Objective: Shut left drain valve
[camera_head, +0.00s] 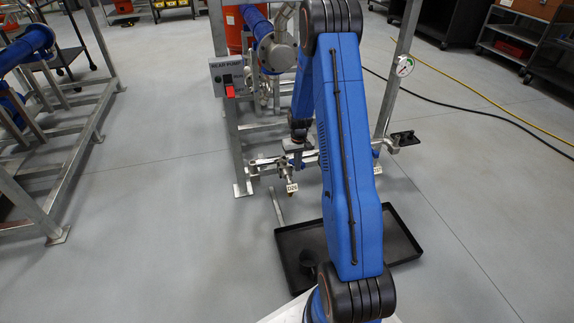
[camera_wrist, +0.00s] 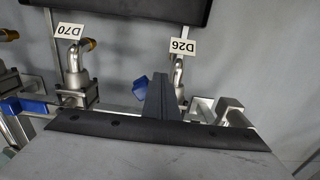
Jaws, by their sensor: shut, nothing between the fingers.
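The left drain valve (camera_head: 289,172), with a white tag D26, sits on the low pipe in the head view. In the wrist view its tag (camera_wrist: 181,47) appears upside down, and its metal spout (camera_wrist: 178,72) is behind my fingers. A blue lever end (camera_wrist: 140,87) shows just left of my fingers, off the pipe's line; the rest of the lever is hidden. My gripper (camera_wrist: 159,80) is shut and empty, close to this valve; I cannot tell whether it touches the lever. In the head view my gripper (camera_head: 297,158) is above the pipe.
A second valve tagged D70 (camera_wrist: 76,88) is at left in the wrist view, with a blue lever (camera_wrist: 26,106) roughly along the pipe. A black drip tray (camera_head: 290,246) lies on the floor below. A rear pump switch box (camera_head: 227,76) hangs on the frame above.

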